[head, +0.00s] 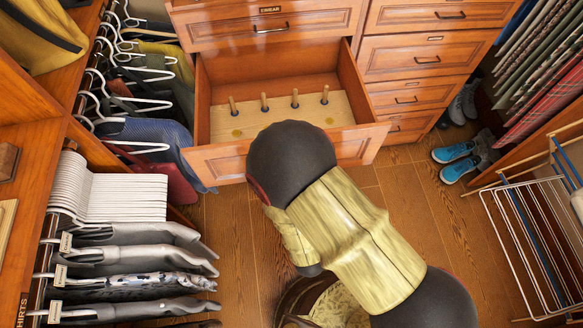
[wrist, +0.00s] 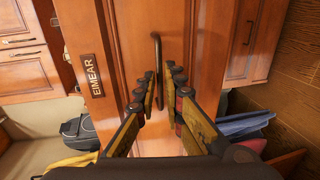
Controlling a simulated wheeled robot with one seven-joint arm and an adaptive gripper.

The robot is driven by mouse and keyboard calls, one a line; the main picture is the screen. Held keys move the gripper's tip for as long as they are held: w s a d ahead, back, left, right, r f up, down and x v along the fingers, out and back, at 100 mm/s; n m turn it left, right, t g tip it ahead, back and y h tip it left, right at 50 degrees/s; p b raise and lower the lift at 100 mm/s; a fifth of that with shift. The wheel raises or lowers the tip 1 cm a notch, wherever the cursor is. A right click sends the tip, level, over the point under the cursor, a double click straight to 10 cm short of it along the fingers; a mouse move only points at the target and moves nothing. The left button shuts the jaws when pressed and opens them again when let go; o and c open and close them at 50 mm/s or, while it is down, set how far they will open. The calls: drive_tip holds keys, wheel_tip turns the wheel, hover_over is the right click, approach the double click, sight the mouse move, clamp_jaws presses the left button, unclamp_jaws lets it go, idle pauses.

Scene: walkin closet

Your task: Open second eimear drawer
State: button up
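A wooden drawer (head: 211,160) in the middle cabinet stands pulled out in the head view, with several wooden pegs (head: 295,98) on its floor board. My arm covers the middle of its front and hides my gripper there. In the wrist view, a wooden front (wrist: 115,40) bears an EIMEAR label (wrist: 92,75) and a dark bar handle (wrist: 156,50). My gripper (wrist: 162,76) is open, its fingers on either side of the handle with gaps visible. Contact cannot be told. A closed drawer (head: 325,22) with a handle and label sits above the open one.
Closed drawers (head: 415,60) stand to the right. Hanging clothes (head: 150,135) and hangers are close on the left of the open drawer. Blue shoes (head: 455,160) and a drying rack (head: 530,225) are at the right. Wooden floor (head: 410,200) is free between them and my arm.

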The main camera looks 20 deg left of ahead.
drive_tip(key=shift+v, duration=2.6)
